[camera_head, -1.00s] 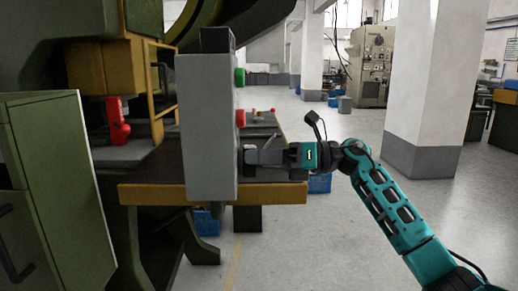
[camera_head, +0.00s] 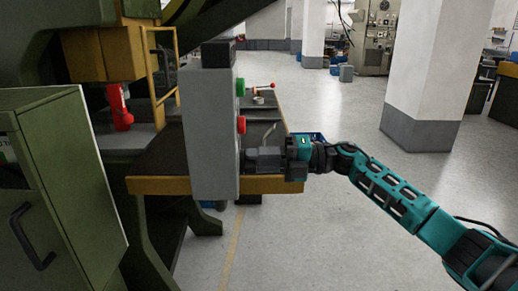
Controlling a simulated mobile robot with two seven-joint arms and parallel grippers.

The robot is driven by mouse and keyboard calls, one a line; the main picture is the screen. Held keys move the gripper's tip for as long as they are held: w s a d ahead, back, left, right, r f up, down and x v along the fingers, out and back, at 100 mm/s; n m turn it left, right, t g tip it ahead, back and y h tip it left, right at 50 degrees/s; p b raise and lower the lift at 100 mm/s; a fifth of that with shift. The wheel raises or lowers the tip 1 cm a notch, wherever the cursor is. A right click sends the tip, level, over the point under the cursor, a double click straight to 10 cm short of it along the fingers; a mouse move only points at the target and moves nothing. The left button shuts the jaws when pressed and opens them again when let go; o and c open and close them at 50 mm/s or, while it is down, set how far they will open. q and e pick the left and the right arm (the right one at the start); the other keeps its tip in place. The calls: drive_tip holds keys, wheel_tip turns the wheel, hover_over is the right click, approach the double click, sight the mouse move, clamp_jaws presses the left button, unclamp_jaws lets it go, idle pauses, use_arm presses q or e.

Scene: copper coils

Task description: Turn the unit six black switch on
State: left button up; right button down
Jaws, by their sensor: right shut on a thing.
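A tall grey control box (camera_head: 208,130) stands upright in the middle left of the head view. On its right-hand face are a green button (camera_head: 240,87) and, below it, a red button (camera_head: 241,125). My right gripper (camera_head: 248,160) reaches in from the right and is against that face, below the red button. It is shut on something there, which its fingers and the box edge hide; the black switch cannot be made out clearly. My left gripper is not in view.
A bench with a yellow edge (camera_head: 270,185) runs behind the box. A green cabinet (camera_head: 62,190) stands at the near left, and a large press with a red part (camera_head: 120,108) is behind. A white pillar (camera_head: 440,60) stands right.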

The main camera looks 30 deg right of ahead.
drive_tip(key=shift+f+m+p, duration=0.15)
drive_tip(key=shift+m+p, duration=0.2)
drive_tip(key=shift+m, duration=0.75)
drive_tip(key=c, duration=1)
unclamp_jaws()
drive_tip(key=shift+c, duration=0.2)
drive_tip(key=shift+d, duration=0.1)
